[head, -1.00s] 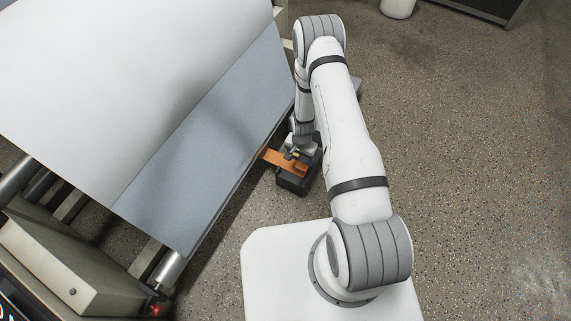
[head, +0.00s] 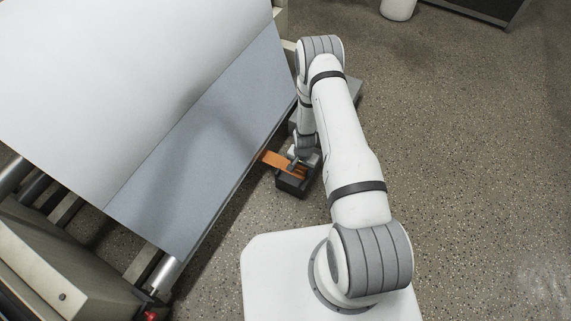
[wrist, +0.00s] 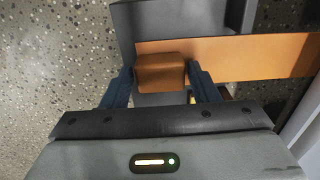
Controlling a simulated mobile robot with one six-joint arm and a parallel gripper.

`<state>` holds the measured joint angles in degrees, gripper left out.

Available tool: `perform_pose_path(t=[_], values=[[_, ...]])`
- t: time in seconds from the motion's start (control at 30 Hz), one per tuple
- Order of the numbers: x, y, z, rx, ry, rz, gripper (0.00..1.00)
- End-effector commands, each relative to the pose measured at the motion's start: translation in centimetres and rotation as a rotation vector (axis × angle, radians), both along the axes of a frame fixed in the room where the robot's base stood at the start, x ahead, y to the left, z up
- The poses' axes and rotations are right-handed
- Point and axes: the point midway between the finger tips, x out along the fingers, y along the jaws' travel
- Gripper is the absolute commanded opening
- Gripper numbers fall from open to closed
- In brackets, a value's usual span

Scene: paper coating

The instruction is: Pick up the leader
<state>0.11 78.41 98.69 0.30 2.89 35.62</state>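The leader looks like a flat orange strip (head: 278,160) with a raised orange block (wrist: 160,73) at its near end. It lies on a dark grey stand (head: 291,188), beside the edge of the big roll. My gripper (wrist: 160,80) is low over the stand, its two dark fingers spread on either side of the orange block. Narrow gaps show between the block and each finger, so it looks open and not holding. In the wrist view the strip (wrist: 255,57) runs off to the right. In the head view my arm partly hides the gripper (head: 303,163).
A large machine with a wide white and grey-blue sheet (head: 200,150) fills the left, its edge close to the strip. The dark stand also shows in the wrist view (wrist: 190,17). Speckled floor is open to the right. A white bin (head: 398,8) stands far off.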

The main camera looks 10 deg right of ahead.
Motion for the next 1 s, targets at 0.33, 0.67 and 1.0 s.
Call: perform_pose_path(t=[0.33,0.67,1.0], values=[[0.0,0.0,0.0,0.0,0.0,0.001,0.26],[0.0,0.1,0.2,0.0,0.0,0.001,0.21],[-0.7,-1.9,0.6,0.0,0.001,0.008,0.21]])
